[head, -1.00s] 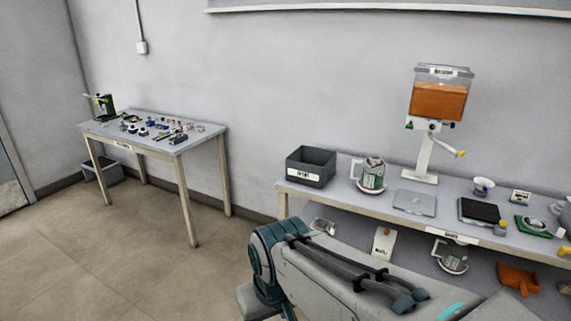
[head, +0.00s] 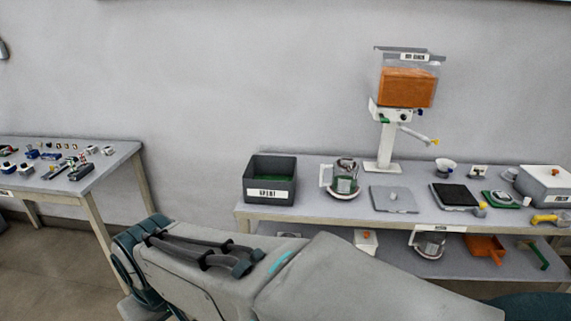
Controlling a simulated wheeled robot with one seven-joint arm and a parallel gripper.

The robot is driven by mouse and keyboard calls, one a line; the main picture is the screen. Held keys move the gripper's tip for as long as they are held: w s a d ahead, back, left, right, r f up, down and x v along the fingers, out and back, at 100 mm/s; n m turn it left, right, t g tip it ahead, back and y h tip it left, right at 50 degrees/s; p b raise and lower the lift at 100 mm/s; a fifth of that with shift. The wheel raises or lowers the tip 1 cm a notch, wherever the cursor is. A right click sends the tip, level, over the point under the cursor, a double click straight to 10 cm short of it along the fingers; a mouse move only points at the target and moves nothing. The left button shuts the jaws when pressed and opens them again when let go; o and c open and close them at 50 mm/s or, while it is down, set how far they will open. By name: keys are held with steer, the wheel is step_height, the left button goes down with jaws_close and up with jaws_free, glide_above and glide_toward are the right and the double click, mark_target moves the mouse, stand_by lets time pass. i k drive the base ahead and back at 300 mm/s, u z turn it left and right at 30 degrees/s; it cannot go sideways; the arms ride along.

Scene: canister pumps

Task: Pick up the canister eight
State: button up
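A canister with a pale handle, a dark top and a green-and-white label (head: 344,180) stands on the bench top, just right of a dark grey bin. A similar canister (head: 430,243) sits on the lower shelf, partly hidden by the bench's front edge. I cannot read a number on either, so I cannot tell which is canister eight. My arm crosses the lower part of the head view. My gripper is not in view.
The dark grey bin (head: 270,181) stands at the left end of the bench (head: 300,213). A dispenser with an orange-filled hopper (head: 407,87) rises behind a grey flat plate (head: 393,200). A black-topped scale (head: 456,196) is further right. Another table (head: 104,172) with small parts stands left.

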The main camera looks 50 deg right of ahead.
mark_target(344, 184)
steer(key=z, duration=0.6)
steer(key=i, duration=0.85)
steer(key=z, duration=1.2)
steer(key=i, duration=0.25)
steer(key=z, duration=0.2)
